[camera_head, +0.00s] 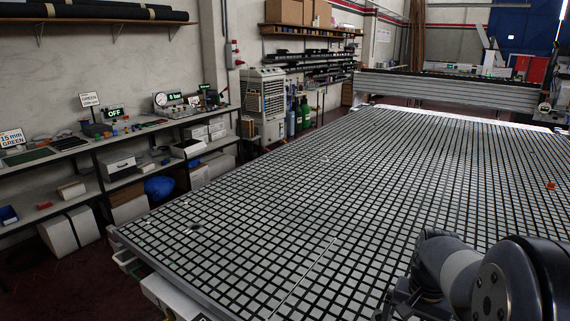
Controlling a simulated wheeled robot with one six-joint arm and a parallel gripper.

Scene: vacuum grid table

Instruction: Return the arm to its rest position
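My arm shows at the lower right of the head view, with dark joints and a pale grey link over the near part of the grid table (300,213). Dark parts at the arm's end, probably my gripper (398,300), sit low at the bottom edge and are partly cut off. I cannot make out the fingertips, or whether they hold anything. The grid table is a wide pale surface with black grooves.
A small orange piece (551,186) lies on the table at the far right. A grey gantry beam (450,90) spans the far end. Shelves (95,163) with signs, gauges and boxes line the left wall. Most of the tabletop is clear.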

